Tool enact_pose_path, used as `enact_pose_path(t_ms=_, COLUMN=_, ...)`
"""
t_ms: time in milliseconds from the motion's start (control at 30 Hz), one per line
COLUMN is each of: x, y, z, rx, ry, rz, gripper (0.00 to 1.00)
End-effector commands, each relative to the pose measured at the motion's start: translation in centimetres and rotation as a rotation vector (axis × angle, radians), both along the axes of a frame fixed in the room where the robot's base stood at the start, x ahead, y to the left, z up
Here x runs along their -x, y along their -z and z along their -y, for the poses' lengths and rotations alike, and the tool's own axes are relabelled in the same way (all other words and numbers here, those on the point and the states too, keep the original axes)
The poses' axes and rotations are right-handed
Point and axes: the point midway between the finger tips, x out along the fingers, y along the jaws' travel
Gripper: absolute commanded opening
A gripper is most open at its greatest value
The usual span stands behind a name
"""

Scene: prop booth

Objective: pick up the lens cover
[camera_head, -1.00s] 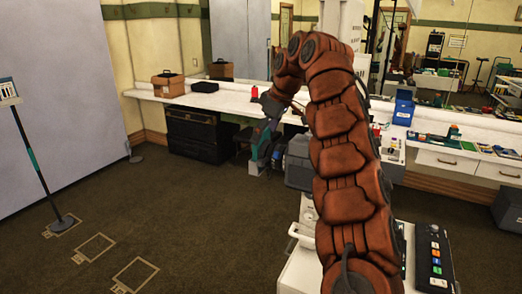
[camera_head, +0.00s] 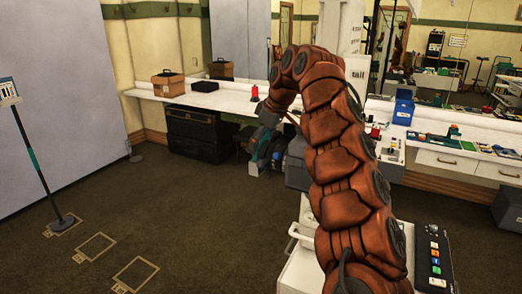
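I cannot make out a lens cover in the head view. A small flat black item (camera_head: 205,86) lies on the white counter near the left, but I cannot tell what it is. My gripper (camera_head: 262,150) hangs low in front of the counter, at the end of my reddish-brown arm. It is small and dark against the clutter behind it, so its fingers cannot be made out. My arm hides part of the counter's middle.
The long white counter (camera_head: 150,95) runs along the mirrored wall. A brown box (camera_head: 168,84), a red item (camera_head: 254,92) and a blue bin (camera_head: 403,112) stand on it. Black cases (camera_head: 196,135) sit beneath. A pole stand (camera_head: 30,150) is at left. The carpet between is open.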

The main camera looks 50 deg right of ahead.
Motion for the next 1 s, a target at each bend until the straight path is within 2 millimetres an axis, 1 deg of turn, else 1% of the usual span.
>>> enact_pose_path(t_ms=33, x=0.0, y=0.0, z=0.0, rx=0.000, ry=0.000, rz=0.000, gripper=0.75)
enact_pose_path(t_ms=200, x=0.0, y=0.0, z=0.0, rx=0.000, ry=0.000, rz=0.000, gripper=0.57)
enact_pose_path(t_ms=233, x=0.0, y=0.0, z=0.0, rx=0.000, ry=0.000, rz=0.000, gripper=0.56)
enact_pose_path(t_ms=467, x=0.0, y=0.0, z=0.0, rx=-0.001, ry=0.000, rz=0.000, gripper=0.56)
enact_pose_path(t_ms=667, x=-0.1, y=-0.6, z=-0.1, rx=-0.001, ry=-0.004, rz=0.002, gripper=0.56)
enact_pose_path(t_ms=867, x=-0.2, y=-2.0, z=-0.2, rx=-0.003, ry=-0.006, rz=0.002, gripper=0.56)
enact_pose_path(t_ms=1000, x=-0.2, y=-3.4, z=-0.2, rx=0.000, ry=-0.006, rz=0.001, gripper=0.56)
